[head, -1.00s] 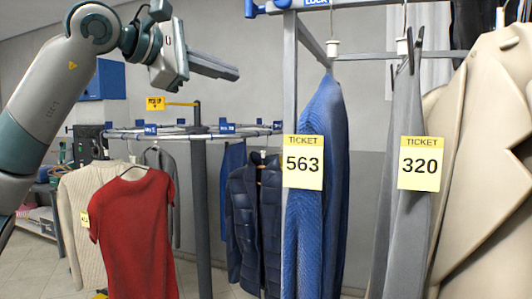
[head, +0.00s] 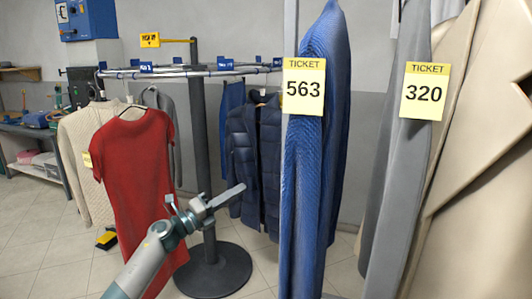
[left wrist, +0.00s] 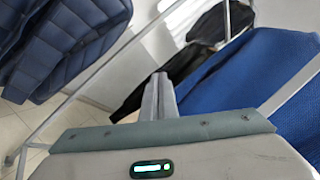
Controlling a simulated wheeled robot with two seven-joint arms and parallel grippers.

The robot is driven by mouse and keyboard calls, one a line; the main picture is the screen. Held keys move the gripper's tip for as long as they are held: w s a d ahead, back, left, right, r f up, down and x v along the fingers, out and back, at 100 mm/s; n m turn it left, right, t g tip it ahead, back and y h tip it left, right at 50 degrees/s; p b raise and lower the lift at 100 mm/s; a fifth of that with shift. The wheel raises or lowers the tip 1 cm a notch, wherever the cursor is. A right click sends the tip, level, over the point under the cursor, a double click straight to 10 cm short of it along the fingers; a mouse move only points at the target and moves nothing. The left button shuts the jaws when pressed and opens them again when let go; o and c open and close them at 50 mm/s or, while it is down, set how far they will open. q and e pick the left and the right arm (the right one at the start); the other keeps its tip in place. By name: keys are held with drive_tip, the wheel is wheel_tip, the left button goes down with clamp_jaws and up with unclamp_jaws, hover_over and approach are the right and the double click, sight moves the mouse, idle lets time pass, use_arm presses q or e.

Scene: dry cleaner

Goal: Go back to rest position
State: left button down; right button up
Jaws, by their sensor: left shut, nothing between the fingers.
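My left gripper (head: 228,196) is low in the middle of the head view, in front of the round rack and to the left of the blue garment (head: 318,130). Its fingers are shut together with nothing between them. In the left wrist view the closed fingers (left wrist: 157,98) point up, with a dark quilted garment (left wrist: 60,45) at the upper left and a blue garment (left wrist: 240,75) at the right. My right gripper does not show in either view.
A red dress (head: 135,185) hangs beside a cream sweater (head: 82,150) on the round rack (head: 180,70). Open tiled floor (head: 45,240) lies at the lower left.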

use_arm(q)
drive_tip(key=s+a+f+n+t+y, duration=0.15)
drive_tip(key=f+n, duration=0.25)
drive_tip(key=f, duration=0.5)
drive_tip(key=s+a+f+n+t+y, duration=0.1)
drive_tip(key=a+f+n+y, duration=0.2)
drive_tip(key=f, duration=0.6)
drive_tip(key=s+a+f+n+t+y, duration=0.1)
drive_tip(key=f+n+y, duration=0.3)
drive_tip(key=f, duration=0.5)
drive_tip(key=s+a+f+n+g+y, duration=0.25)
drive_tip(key=s+f+n, duration=0.4)
drive_tip(key=f, duration=0.65)
drive_tip(key=s+a+f+n+g+y, duration=0.1)
drive_tip(key=s+a+f+n, duration=0.25)
drive_tip(key=s+f, duration=0.8)
drive_tip(key=s+a+f+n+g+y, duration=0.3)
drive_tip(key=s+f+n+g, duration=0.25)
drive_tip(key=s+f, duration=1.65)
drive_tip(key=s+f+n+g, duration=0.1)
drive_tip(key=s+f, duration=0.2)
drive_tip(key=s, duration=0.7)
drive_tip(key=s+f+n+g, duration=0.2)
drive_tip(key=s+f, duration=0.1)
drive_tip(key=s, duration=0.7)
drive_tip(key=s+f+n+g, duration=0.2)
drive_tip(key=s+f, duration=0.1)
drive_tip(key=s, duration=0.8)
drive_tip(key=shift+y, duration=0.4)
